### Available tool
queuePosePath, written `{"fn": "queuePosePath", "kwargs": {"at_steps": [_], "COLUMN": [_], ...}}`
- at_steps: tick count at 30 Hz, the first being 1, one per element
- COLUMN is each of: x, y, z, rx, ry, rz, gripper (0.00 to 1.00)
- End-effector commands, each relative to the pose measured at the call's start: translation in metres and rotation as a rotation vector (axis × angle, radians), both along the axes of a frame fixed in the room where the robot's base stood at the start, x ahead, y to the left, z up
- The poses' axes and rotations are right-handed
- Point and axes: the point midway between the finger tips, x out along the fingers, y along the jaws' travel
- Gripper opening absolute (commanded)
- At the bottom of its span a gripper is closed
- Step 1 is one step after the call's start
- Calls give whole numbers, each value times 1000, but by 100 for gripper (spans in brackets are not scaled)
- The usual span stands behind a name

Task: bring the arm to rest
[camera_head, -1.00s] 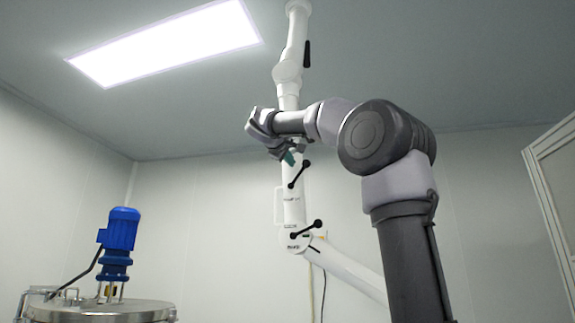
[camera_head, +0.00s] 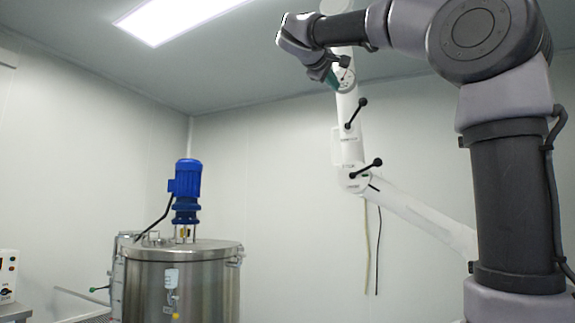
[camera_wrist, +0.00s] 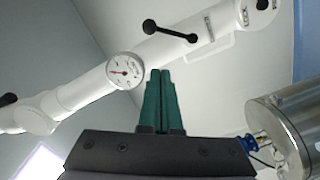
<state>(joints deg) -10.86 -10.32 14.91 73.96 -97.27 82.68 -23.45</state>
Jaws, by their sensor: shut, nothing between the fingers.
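My gripper (camera_wrist: 161,100) shows in the wrist view with its two green fingers together and nothing between them. In the head view my gripper (camera_head: 332,78) is at the upper middle, at the end of my raised, bent arm, with the fingers pointing downward. It is in front of a white jointed pipe arm in the picture. I cannot tell how far apart they are.
The white jointed extraction arm (camera_head: 420,212) with black handles hangs behind my arm. It also crosses the wrist view (camera_wrist: 85,85). A steel tank (camera_head: 185,285) with a blue motor (camera_head: 186,185) stands at lower left. A control box (camera_head: 8,275) is at the left edge.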

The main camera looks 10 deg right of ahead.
Motion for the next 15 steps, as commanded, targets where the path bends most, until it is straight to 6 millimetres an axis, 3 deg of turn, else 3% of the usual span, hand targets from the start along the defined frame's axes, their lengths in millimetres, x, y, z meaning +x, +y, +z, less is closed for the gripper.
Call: {"fn": "queuePosePath", "kwargs": {"at_steps": [5, 8, 11, 15], "x": [0, -2, -9, -34], "y": [-1, -3, -8, -13], "z": [-6, -35, -92, -196], "rx": [10, 61, 175, 425], "ry": [10, 57, 139, 260], "rz": [6, 28, 64, 98], "gripper": [0, 0, 0, 0]}}
